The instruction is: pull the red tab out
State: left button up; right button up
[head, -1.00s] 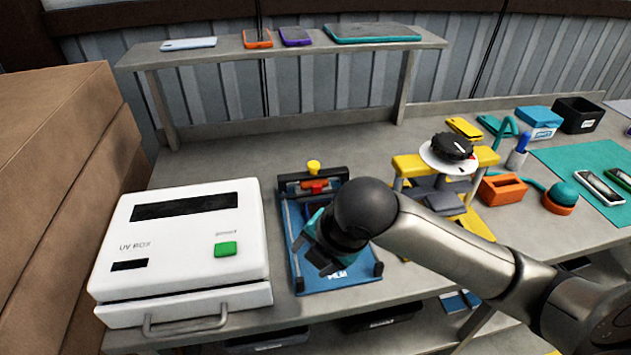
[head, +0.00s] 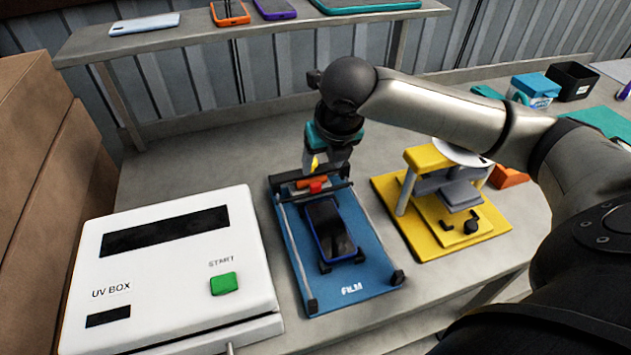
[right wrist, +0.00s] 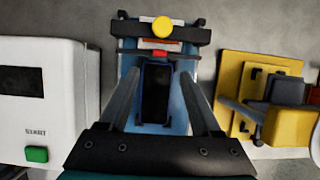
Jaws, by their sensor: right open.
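The red tab (head: 316,187) sits at the middle of the crossbar at the back of the blue film jig (head: 362,272). In the right wrist view the red tab (right wrist: 159,55) shows just below a round yellow knob (right wrist: 162,27). A dark phone (head: 329,230) with a blue edge lies in the jig in front of the tab. My right gripper (head: 325,160) is above the back of the jig, close to the yellow knob and the tab. Its two fingers (right wrist: 162,88) are apart and empty in the right wrist view. My left gripper is not in view.
A white UV box (head: 170,260) with a green button stands left of the jig. A yellow press (head: 430,215) stands to the right. A shelf (head: 240,35) with several phones runs along the back. Large cartons (head: 50,130) stand at far left.

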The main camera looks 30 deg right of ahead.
aim_at(316, 184)
jog(key=b+x, duration=0.1)
jog(key=x, duration=0.8)
jog(key=shift+w+f+b, duration=0.1)
jog(key=shift+f+b, duration=0.15)
jog(key=shift+b, duration=0.15)
jog(key=shift+w+f, duration=0.1)
jog(key=shift+f, duration=0.2)
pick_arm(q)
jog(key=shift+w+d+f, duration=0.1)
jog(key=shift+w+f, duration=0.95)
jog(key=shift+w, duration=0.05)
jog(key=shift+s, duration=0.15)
pick_arm(e)
jog(key=shift+c, duration=0.7)
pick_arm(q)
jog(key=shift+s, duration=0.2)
pick_arm(e)
grip_shut()
